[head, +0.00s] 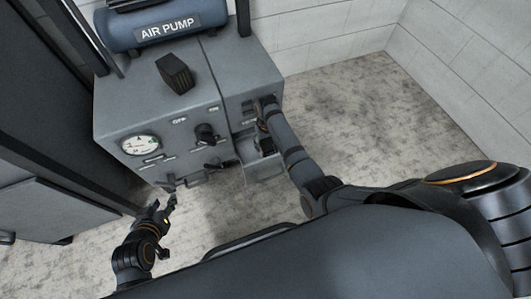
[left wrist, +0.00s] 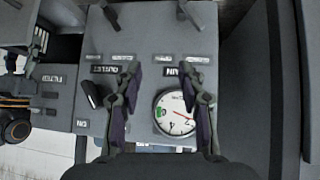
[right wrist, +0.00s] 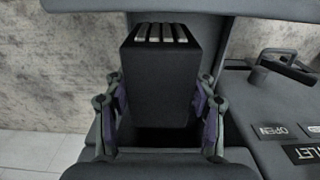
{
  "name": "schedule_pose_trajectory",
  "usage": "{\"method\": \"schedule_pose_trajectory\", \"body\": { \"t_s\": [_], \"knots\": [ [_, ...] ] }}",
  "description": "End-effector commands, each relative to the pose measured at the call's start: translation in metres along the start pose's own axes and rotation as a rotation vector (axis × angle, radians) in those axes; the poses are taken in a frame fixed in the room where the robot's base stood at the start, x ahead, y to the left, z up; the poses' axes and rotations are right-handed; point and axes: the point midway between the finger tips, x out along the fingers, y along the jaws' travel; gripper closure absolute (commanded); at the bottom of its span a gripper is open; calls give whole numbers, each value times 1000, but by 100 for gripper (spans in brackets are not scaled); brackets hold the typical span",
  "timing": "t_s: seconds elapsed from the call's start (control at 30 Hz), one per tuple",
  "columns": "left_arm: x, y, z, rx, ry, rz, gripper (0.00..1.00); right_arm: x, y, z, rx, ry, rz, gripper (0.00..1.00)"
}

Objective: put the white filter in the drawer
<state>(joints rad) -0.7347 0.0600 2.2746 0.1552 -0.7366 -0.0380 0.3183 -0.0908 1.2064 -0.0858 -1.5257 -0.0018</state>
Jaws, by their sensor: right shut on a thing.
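The open drawer (head: 264,170) sticks out low from the right-hand cabinet of the grey machine. My right gripper (right wrist: 160,90) is shut on a dark filter block (right wrist: 160,65) with several pale slats on its end. The block is at the drawer opening and looks partly inside; whether it touches the bottom is hidden. In the head view the right gripper (head: 266,138) is mostly hidden by my arm. A second dark block (head: 175,73) stands on top of the machine. My left gripper (head: 168,205) is open and empty in front of the machine, facing the gauge in the left wrist view (left wrist: 161,75).
The machine front (head: 165,150) carries a round gauge (head: 140,145), a black knob (head: 206,134) and several handles. A blue air pump tank (head: 150,28) sits on top. A dark cabinet (head: 50,200) stands at left. The floor (head: 345,110) at right is clear.

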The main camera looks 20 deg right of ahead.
Motion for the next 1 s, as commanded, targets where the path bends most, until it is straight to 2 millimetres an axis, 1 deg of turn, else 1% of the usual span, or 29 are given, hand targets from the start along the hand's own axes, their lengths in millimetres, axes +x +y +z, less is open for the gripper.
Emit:
{"method": "schedule_pose_trajectory", "body": {
  "t_s": [0.03,0.1,0.3,0.33,0.4,0.5,0.67,0.73,0.87,0.9,1.0],
  "knots": [
    [2,-1,-15,5,57,-3,60,4,0,0,0,0,0,80],
    [1,-2,-38,12,140,-8,60,8,0,0,0,-1,0,80],
    [-9,-3,-97,31,366,-20,60,19,0,0,0,0,0,80],
    [-11,-3,-104,34,393,-21,60,20,0,0,0,0,0,80],
    [-16,-3,-117,38,445,-23,60,22,0,0,0,0,0,80],
    [-20,-3,-128,41,488,-24,60,23,0,0,0,0,0,80],
    [-22,-3,-132,43,504,-24,60,24,0,0,0,0,0,80],
    [-24,-3,-137,45,525,-25,60,25,0,0,0,0,0,80],
    [-38,-2,-166,56,653,-28,60,32,0,0,0,-1,0,80],
    [-45,-1,-177,61,703,-29,60,35,0,0,0,-1,0,80],
    [-63,0,-202,72,828,-30,60,41,0,0,0,0,0,80]
  ]
}}
